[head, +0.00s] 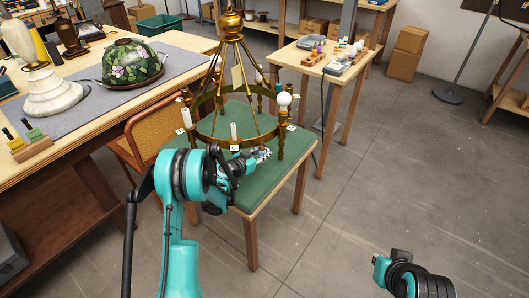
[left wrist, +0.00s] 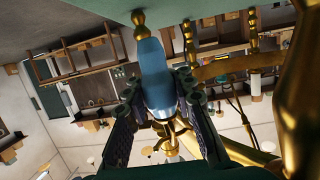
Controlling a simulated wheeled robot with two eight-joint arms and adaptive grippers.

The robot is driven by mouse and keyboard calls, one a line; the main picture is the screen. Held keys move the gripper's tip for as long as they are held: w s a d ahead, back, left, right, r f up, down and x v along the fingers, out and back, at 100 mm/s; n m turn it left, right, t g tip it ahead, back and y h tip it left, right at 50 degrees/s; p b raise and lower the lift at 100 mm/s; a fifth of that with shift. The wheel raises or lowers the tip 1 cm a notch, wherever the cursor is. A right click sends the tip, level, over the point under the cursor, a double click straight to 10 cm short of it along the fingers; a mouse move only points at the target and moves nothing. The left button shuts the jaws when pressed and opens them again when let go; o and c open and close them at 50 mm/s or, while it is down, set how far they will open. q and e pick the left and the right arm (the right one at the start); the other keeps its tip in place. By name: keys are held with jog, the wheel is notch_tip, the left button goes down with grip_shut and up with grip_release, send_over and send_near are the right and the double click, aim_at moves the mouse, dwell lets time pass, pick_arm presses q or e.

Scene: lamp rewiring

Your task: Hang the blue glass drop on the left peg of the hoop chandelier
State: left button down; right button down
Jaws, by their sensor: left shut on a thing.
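The brass hoop chandelier (head: 213,136) stands above the green-topped table, its rods meeting at a brass top. My left gripper (head: 262,155) is at the front right of the hoop, low beside its rim. In the left wrist view my left gripper (left wrist: 158,92) is shut on the blue glass drop (left wrist: 153,68), one finger on each side. The drop's brass end cap points at the green tabletop. In the head view the drop is small and mostly hidden by the gripper. I cannot pick out the left peg clearly.
The green tabletop (head: 260,196) lies under the hoop. A white bulb (head: 284,99) and candle sleeves stand on the hoop close to my left gripper. A chair (head: 150,125) is at the left. A workbench holds a stained-glass shade (head: 133,62).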

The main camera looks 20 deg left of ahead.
pick_arm(q)
jog(key=c, duration=1.2)
grip_release()
jog(key=shift+s, duration=0.1)
jog(key=shift+v, duration=3.95)
